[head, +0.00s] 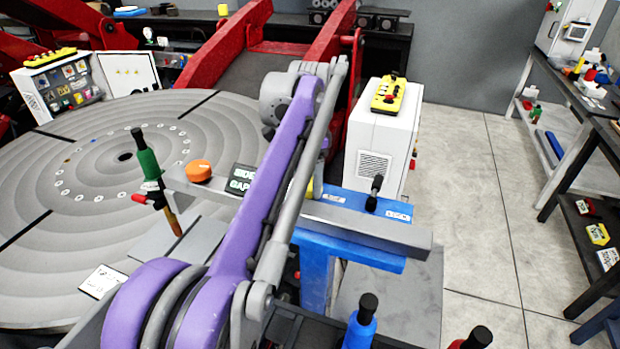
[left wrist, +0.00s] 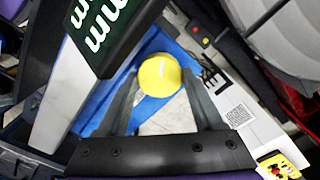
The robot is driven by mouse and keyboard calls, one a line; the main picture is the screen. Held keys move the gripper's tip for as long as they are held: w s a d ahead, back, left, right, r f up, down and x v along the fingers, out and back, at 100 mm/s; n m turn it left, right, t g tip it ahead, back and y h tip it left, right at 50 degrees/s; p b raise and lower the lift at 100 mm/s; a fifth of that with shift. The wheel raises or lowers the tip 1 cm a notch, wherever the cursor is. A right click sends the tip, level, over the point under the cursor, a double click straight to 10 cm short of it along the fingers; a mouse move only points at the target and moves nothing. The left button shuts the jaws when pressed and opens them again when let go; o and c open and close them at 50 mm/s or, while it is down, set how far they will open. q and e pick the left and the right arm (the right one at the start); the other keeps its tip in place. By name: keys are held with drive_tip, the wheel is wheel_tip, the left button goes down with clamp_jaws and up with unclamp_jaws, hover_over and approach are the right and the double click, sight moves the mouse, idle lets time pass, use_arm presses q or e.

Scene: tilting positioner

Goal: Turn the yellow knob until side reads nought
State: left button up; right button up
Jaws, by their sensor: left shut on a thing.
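The yellow knob (left wrist: 160,76) sits between the two fingers of my left gripper (left wrist: 161,88) in the left wrist view, and the gripper is shut on it. In the head view only a sliver of yellow shows beside my purple left arm, which hides the gripper. The display (head: 242,179) is dark with pale lettering; "SIDE" and "GAP" are partly legible and the arm covers the rest. My right gripper is not in view.
An orange knob (head: 197,171) and a green-handled tool (head: 147,157) are left of the display. A large round grey table (head: 70,200) fills the left. A white cabinet (head: 385,130) bears a yellow button box (head: 389,94).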

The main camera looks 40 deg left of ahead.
sight(310, 182)
use_arm(q)
drive_tip(key=shift+m, duration=2)
drive_tip(key=shift+r, duration=0.1)
drive_tip(key=o, duration=1.4)
drive_tip(key=shift+c, duration=0.2)
wheel_tip(310, 182, up, 11)
